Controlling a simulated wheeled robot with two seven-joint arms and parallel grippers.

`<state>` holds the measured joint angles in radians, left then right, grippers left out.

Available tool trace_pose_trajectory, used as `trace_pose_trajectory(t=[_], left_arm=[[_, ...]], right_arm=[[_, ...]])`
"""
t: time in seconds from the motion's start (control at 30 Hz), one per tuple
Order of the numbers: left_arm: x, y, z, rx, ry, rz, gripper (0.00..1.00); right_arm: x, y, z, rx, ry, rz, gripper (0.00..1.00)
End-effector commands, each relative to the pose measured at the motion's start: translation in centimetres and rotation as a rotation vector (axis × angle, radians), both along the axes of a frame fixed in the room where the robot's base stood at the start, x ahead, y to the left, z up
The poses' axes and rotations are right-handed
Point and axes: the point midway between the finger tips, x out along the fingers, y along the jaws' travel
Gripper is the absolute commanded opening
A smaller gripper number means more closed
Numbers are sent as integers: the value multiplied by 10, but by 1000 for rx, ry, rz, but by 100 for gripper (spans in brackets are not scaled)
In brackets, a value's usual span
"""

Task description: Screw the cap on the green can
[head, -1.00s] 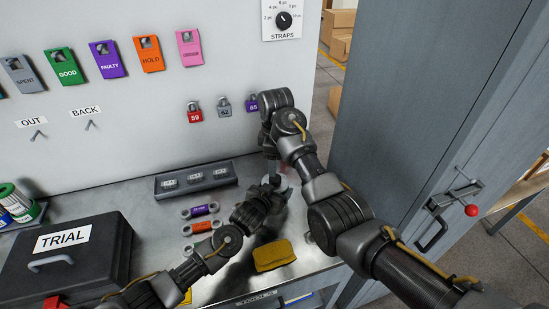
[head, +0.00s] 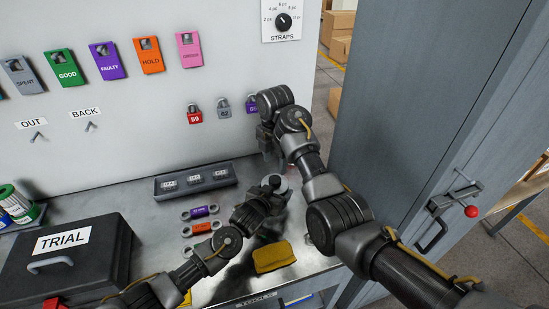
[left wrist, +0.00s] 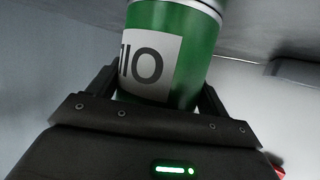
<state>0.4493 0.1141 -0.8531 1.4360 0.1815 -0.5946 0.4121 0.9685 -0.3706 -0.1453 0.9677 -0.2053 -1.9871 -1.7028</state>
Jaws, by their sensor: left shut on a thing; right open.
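The green can (left wrist: 188,45) with a white label fills the top of the left wrist view, tilted in the picture, with a silver rim at its upper edge. My left gripper (left wrist: 158,92) is shut on it, one finger on each side. In the head view my left gripper (head: 264,204) is low over the bench. A grey round top with a dark centre (head: 275,183) shows just beyond it; it looks like the cap on the can, but how tightly it sits cannot be told. My right gripper (head: 267,142) is open, above and apart from that top.
A yellow cloth (head: 272,256) lies right in front of the can. Purple (head: 200,211) and orange (head: 202,228) pieces lie left of it, with a dark tray (head: 196,180) behind. The TRIAL box (head: 65,262) stands at left; a grey cabinet (head: 430,110) stands at right.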

Motion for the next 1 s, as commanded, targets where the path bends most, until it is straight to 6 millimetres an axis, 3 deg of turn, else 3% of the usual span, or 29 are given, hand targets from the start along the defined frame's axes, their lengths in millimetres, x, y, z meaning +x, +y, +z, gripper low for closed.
trace_pose_trajectory(t=[0.3, 0.5, 0.9, 1.0], left_arm=[[0, 0, 1, -1, -2, 0, 15], [0, 0, 1, -1, -2, 0, 15], [0, 0, 1, -1, -2, 0, 15], [0, 0, 1, -1, -2, 0, 15]], right_arm=[[-1, -1, -47, -2, 4, -2, 55], [0, 0, -67, -1, 2, -1, 55], [0, 0, -73, 0, 0, -2, 55], [0, 0, -73, 0, 0, -2, 43]])
